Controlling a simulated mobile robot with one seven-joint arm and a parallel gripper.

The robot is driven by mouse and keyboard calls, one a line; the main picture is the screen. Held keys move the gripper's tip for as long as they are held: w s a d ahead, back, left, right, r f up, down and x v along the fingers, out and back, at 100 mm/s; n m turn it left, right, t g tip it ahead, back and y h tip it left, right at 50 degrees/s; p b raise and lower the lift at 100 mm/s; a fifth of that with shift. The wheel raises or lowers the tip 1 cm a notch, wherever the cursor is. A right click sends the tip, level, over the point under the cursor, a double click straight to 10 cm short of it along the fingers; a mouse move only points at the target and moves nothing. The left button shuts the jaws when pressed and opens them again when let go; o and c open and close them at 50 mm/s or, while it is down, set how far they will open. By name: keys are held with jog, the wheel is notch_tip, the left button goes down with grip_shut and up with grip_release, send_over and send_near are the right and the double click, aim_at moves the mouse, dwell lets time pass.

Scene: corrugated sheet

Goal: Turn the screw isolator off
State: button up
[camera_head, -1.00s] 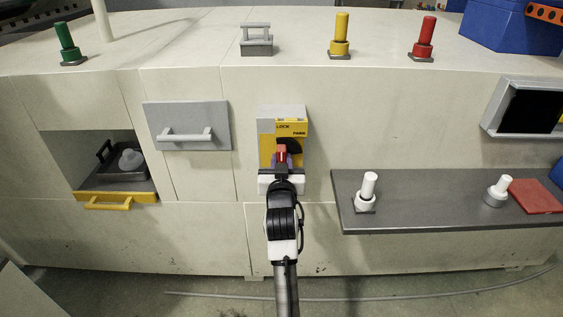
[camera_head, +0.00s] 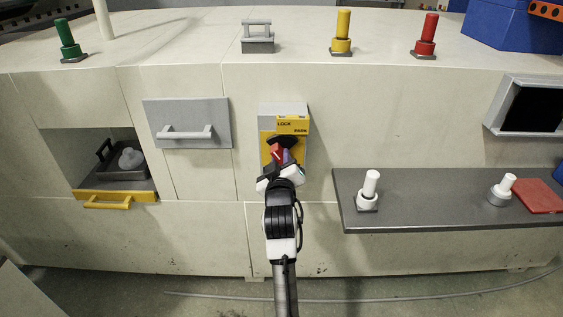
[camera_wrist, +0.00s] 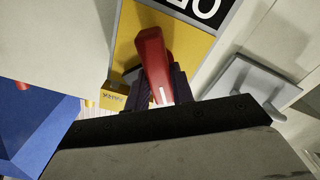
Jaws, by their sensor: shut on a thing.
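The screw isolator (camera_head: 268,125) is a grey and yellow box on the front of the pale cabinet, with LOCK and PARK printed on its upper part. Its red handle (camera_head: 277,152) sits in front of a black disc and is tilted, with its top leaning to the left in the head view. My gripper (camera_head: 281,161) is at the handle, shut on it, with the wrist rolled. In the wrist view the red handle (camera_wrist: 154,62) stands between the dark fingers (camera_wrist: 160,88), against the yellow plate (camera_wrist: 190,42). The handle's lower end is hidden by the fingers.
A dark shelf (camera_head: 430,208) with white knobs juts out to the right. Coloured posts stand on the cabinet top.

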jog(key=n, duration=0.2)
jog(key=n+b, duration=0.1)
jog(key=n, duration=0.2)
jog(key=shift+a+f+n, duration=0.15)
jog(key=shift+f+n, duration=0.05)
jog(key=shift+n, duration=0.1)
jog(key=n+b, duration=0.1)
jog(key=n, duration=0.4)
jog(key=shift+f, duration=0.15)
jog(key=shift+n, duration=0.3)
jog(key=o, duration=1)
jog(key=shift+s+p, duration=1.95)
jog(key=shift+s, duration=4.95)
